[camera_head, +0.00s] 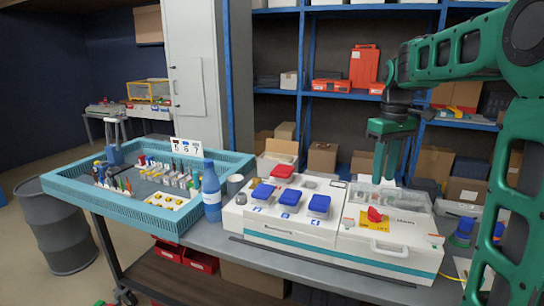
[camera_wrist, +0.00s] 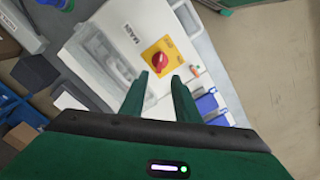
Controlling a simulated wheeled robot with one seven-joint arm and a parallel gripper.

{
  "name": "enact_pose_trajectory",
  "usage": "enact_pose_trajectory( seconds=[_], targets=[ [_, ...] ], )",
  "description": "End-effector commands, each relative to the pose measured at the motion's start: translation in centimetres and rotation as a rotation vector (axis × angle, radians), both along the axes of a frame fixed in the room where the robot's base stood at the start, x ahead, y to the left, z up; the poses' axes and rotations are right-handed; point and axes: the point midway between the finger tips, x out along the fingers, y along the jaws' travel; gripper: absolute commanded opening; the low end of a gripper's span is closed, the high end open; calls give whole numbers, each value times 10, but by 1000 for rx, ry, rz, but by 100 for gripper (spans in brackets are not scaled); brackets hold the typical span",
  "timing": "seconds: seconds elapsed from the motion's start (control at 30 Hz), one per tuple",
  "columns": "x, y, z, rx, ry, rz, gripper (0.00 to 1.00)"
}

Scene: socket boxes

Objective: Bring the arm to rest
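My green arm comes in from the right in the head view. My gripper (camera_head: 386,160) points down above the back part of the white socket box (camera_head: 400,262). In the wrist view my gripper (camera_wrist: 162,82) has its two fingers apart with nothing between them. Beyond the fingertips is the red rotary switch (camera_wrist: 159,61) on its yellow plate. The same red switch (camera_head: 374,215) sits on the box's right section in the head view. The gripper appears above the box, not touching it.
Three blue socket covers (camera_head: 290,196) stand on the box's left section. A teal tray (camera_head: 160,222) with small parts lies further left. Blue shelves (camera_head: 304,90) stand behind.

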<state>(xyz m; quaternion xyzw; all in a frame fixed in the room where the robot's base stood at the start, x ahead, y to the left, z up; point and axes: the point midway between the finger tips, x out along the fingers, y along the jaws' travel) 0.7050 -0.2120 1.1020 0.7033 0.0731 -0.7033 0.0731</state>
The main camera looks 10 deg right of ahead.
Motion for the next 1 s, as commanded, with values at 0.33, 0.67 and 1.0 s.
enact_pose_trajectory(
  seconds=[0.33, 0.67, 1.0],
  targets=[
    [-94, 7, -26, 8, -2, -253, 29],
    [-234, 27, -94, 11, 3, -625, 29],
    [-287, 39, -128, 7, 9, -765, 29]
  ],
)
